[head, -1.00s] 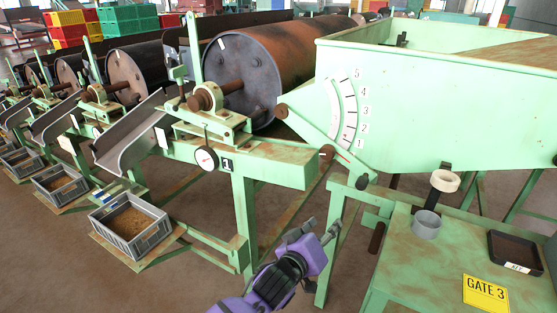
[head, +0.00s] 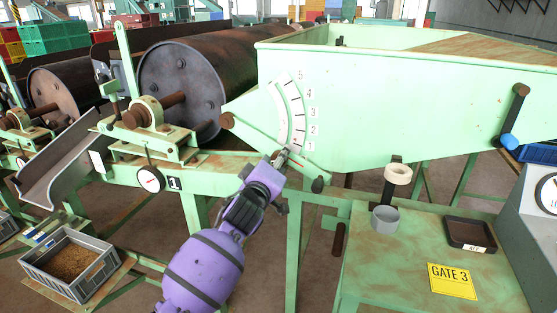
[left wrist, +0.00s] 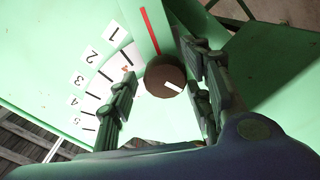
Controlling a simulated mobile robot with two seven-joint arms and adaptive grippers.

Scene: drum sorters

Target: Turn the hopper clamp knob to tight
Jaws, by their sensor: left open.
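The hopper clamp knob (left wrist: 165,76) is a round dark brown knob with a white mark on its face. In the left wrist view it sits between the spread fingers of my left gripper (left wrist: 163,88), beside the pale green arm with a red line. I cannot tell whether the fingers touch it. In the head view my left gripper (head: 285,158) is at the lower end of the hopper's scale (head: 293,113), near the number 1, and hides the knob. My right gripper is not in view.
A brown crank with a blue grip (head: 509,140) is at right.

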